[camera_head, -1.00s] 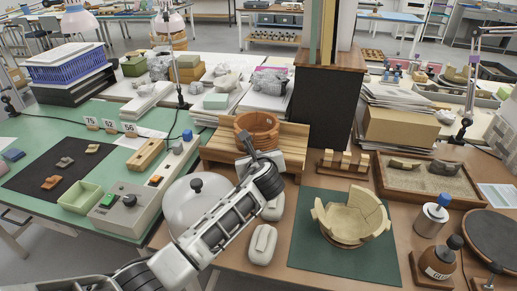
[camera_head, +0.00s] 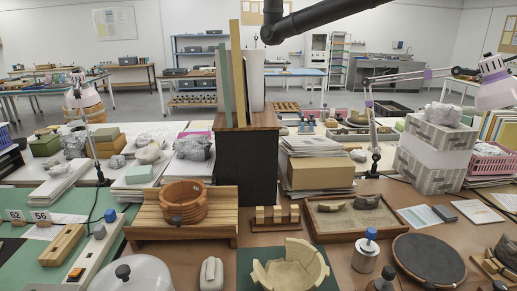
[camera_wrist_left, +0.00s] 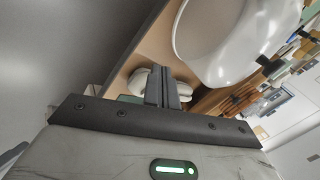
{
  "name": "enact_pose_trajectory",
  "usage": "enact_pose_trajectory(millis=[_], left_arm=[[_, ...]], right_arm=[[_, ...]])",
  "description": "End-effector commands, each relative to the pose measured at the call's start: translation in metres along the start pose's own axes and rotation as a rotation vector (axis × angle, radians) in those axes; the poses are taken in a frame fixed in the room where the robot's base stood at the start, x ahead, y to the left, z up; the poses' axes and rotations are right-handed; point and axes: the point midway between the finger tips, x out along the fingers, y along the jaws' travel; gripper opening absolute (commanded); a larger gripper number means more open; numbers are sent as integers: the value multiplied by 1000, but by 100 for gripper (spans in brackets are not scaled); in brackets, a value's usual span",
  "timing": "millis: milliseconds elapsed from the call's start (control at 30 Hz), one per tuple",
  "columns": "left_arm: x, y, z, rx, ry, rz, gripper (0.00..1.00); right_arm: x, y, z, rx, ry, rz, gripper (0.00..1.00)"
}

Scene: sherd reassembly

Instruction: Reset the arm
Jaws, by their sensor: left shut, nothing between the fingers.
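My left gripper (camera_wrist_left: 161,72) shows only in the left wrist view, with its two fingers together and nothing between them. It is above the brown table near the white dome (camera_wrist_left: 225,45) and a white rounded block (camera_wrist_left: 140,80), apart from both as far as I can tell. In the head view my left arm is out of sight. A partly rebuilt tan bowl (camera_head: 290,268) with a gap in its wall stands on a green mat (camera_head: 250,262). My right gripper is not in view.
The dome (camera_head: 130,275) and block (camera_head: 211,273) stand left of the bowl. Behind are a brown ring-shaped vessel (camera_head: 184,201) on a wooden stand (camera_head: 150,222) and a sand tray (camera_head: 318,228). A blue-capped jar (camera_head: 366,255) and dark turntable (camera_head: 428,258) are right. A black boom (camera_head: 318,18) crosses the top.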

Motion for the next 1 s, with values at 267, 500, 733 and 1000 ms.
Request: enact_pose_trajectory(millis=[267,500,733,1000], left_arm=[[-44,59,49,-552,-43,181,0],[-74,88,72,-875,-99,268,0],[-36,90,53,-872,43,219,0],[6,101,33,-882,253,154,0]], right_arm=[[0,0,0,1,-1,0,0],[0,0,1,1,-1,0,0],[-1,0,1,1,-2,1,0],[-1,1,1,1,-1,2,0]])
